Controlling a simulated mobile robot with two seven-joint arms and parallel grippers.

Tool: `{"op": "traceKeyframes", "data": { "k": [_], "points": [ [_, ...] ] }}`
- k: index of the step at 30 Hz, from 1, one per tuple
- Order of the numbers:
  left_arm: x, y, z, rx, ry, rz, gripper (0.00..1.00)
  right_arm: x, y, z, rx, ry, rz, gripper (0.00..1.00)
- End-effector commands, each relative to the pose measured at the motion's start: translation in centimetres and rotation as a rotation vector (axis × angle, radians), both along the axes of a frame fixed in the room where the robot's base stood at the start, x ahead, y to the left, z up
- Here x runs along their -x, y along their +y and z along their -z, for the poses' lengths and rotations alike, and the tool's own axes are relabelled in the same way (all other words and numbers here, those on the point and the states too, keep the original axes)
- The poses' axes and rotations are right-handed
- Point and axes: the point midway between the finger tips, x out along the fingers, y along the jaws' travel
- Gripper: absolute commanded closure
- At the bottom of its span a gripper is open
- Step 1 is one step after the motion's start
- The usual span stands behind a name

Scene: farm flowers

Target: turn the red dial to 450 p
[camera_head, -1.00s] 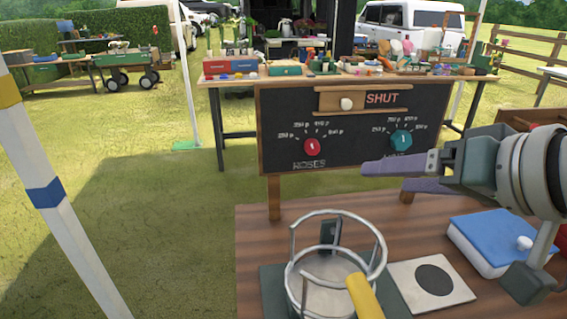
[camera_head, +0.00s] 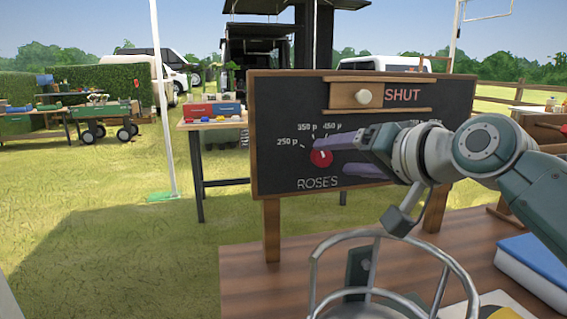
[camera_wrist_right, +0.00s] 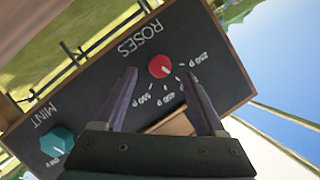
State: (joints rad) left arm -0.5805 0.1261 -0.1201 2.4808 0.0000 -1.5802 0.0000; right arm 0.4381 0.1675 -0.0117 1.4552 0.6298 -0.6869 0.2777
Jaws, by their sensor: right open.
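The red dial (camera_head: 321,158) sits on the black chalkboard (camera_head: 285,95) above the word ROSES. Marks for 250 p, 350 p and 450 p show around it in the head view; 550 p also shows in the wrist view. The dial's small white pointer is too small to read surely. My right gripper (camera_head: 332,156) is open and empty in front of the board. In the wrist view, the red dial (camera_wrist_right: 159,66) lies between the fingertips of this gripper (camera_wrist_right: 159,74); whether they touch it I cannot tell. My left gripper is out of view.
A teal MINT dial (camera_wrist_right: 57,140) is on the same board, hidden by my arm in the head view. A wooden slider with a white knob (camera_head: 363,98) beside SHUT is above. A wire-frame holder (camera_head: 380,240) and a blue book (camera_head: 540,270) are on the wooden table (camera_head: 245,270) below.

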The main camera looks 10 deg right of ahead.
Motion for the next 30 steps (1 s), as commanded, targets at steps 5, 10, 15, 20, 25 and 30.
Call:
{"op": "traceKeyframes", "data": {
  "k": [5,10,15,20,25,30],
  "points": [
    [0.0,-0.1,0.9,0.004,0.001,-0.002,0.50,-1.9,0.6,0.7,-0.001,-0.001,-0.001,0.28],
    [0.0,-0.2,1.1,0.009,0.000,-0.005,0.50,-2.6,0.8,0.9,0.000,0.000,-0.001,0.28],
    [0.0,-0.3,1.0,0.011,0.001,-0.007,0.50,-2.7,0.9,0.9,0.001,0.000,-0.001,0.28],
    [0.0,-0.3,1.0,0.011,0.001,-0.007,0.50,-2.7,0.8,0.9,0.001,0.000,-0.001,0.34],
    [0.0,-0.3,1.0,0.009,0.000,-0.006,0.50,-2.6,0.8,0.9,0.001,0.000,-0.001,0.53],
    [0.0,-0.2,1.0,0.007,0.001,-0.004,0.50,-2.6,0.8,0.9,0.001,0.000,-0.001,0.72]
  ]
}}
